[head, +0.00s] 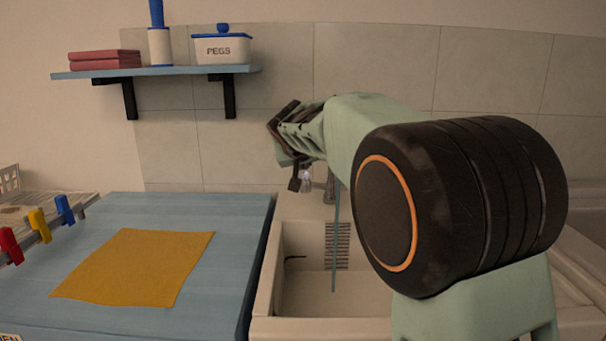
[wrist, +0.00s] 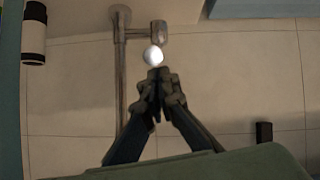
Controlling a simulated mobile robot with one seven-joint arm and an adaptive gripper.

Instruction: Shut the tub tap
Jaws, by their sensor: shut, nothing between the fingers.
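The tub (head: 290,317) is a pale basin right of the blue worktop. A metal tap stands at its back wall, mostly hidden by my arm in the head view; its metal pipe (wrist: 121,75) shows in the wrist view. A thin blue-green vertical line (head: 335,235), which looks like running water, drops into the tub. A pale round knob (wrist: 153,56) shows just beyond my fingertips. My gripper (wrist: 159,80) is shut and empty, close to the knob; I cannot tell whether it touches. In the head view my gripper (head: 294,184) is in front of the wall tiles.
A blue worktop (head: 230,215) with a yellow cloth (head: 135,267) lies left of the tub. Coloured pegs (head: 39,225) line its far left side. Above, a wall shelf (head: 165,71) holds red folded cloths (head: 104,60), a PEGS box (head: 222,49) and a white-and-blue container (head: 159,45).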

